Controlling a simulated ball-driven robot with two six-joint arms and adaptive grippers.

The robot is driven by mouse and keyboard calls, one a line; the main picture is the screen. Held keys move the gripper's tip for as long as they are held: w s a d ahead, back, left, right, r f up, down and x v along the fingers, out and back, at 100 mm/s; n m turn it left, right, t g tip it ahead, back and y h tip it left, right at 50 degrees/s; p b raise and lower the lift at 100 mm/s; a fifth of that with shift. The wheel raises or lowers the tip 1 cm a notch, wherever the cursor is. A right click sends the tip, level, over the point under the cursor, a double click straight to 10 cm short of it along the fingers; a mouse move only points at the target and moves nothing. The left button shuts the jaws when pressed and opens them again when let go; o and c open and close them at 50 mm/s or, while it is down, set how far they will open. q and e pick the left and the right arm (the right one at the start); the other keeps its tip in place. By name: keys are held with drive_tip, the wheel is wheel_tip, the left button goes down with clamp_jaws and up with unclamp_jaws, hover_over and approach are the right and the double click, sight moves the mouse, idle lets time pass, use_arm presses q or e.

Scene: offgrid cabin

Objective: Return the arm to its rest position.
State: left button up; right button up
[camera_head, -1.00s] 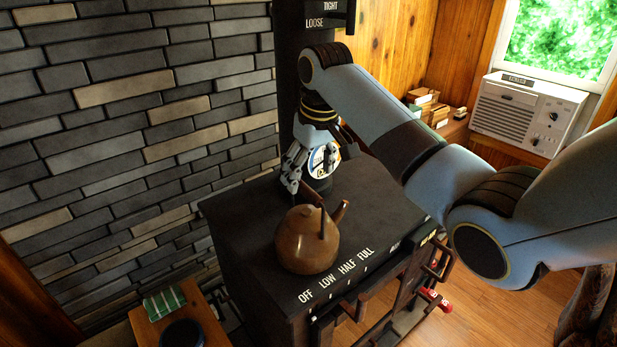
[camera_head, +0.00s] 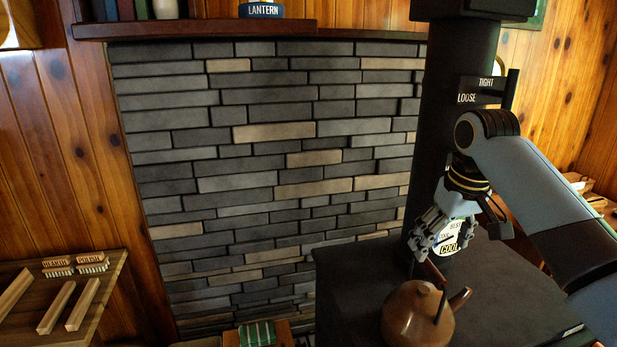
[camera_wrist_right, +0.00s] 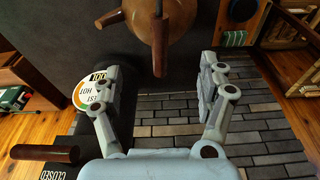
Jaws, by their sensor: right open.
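My right arm comes in from the right in the head view. Its gripper (camera_head: 430,240) is open and empty, above the dark stove top (camera_head: 350,275) and just behind the copper kettle (camera_head: 408,318). In the right wrist view the two fingers of the gripper (camera_wrist_right: 158,80) are spread apart. The kettle (camera_wrist_right: 185,22) and its handle (camera_wrist_right: 158,45) show beyond the fingertips there, and no finger closes on the handle. My left gripper is not in view.
A black stovepipe (camera_head: 450,110) with a tight/loose lever rises close behind the right gripper. A round gauge (camera_head: 458,236) sits beside the fingers. A wooden shelf with brushes (camera_head: 92,262) stands at left. A stone wall (camera_head: 270,150) fills the middle.

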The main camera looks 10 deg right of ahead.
drive_tip(key=s+a+f, duration=0.2)
drive_tip(key=s+f, duration=0.1)
drive_tip(key=s, duration=0.4)
drive_tip(key=s+a+f, duration=0.1)
drive_tip(key=s+f, duration=0.2)
drive_tip(key=s, duration=0.4)
drive_tip(key=s+a+r+t, duration=0.1)
drive_tip(key=s, duration=0.7)
drive_tip(key=s+a+r+t, duration=0.1)
drive_tip(key=s+a+r, duration=0.1)
drive_tip(key=s, duration=0.5)
wheel_tip(320, 180, down, 39)
drive_tip(key=s+d+g+h+b, duration=0.1)
drive_tip(key=s+d+g+b, duration=0.15)
drive_tip(key=b, duration=1.05)
drive_tip(key=s+f+b, duration=0.3)
drive_tip(key=s+f, duration=0.3)
drive_tip(key=f, duration=0.3)
drive_tip(key=s+d+f+b, duration=0.1)
drive_tip(key=s+f+b, duration=0.3)
drive_tip(key=f, duration=0.5)
drive_tip(key=s+f+b, duration=0.4)
drive_tip(key=s+f, duration=0.5)
drive_tip(key=f, duration=0.1)
drive_tip(key=shift+d+g, duration=0.2)
drive_tip(key=shift+g, duration=0.15)
drive_tip(key=shift+f, duration=0.1)
